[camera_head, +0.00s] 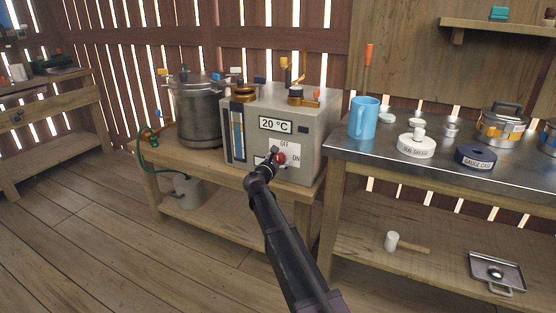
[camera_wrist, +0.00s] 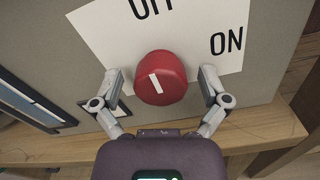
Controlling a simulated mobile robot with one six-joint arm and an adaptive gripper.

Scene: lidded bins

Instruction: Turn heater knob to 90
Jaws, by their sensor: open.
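The heater (camera_head: 318,135) is a grey box on the wooden bench, and its display (camera_head: 275,125) reads 20 °C. Its red round knob (camera_head: 281,158) sits on a white plate marked OFF and ON. In the wrist view the knob (camera_wrist: 161,78) is close, with a white line pointing up and slightly left, nearer OFF than ON. My gripper (camera_wrist: 161,80) is open, with one finger on each side of the knob and a gap to it on both sides. In the head view my gripper (camera_head: 272,157) is in front of the plate and partly hides it.
A metal pot (camera_head: 197,115) stands left of the heater. The floor (camera_head: 90,240) at left is clear.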

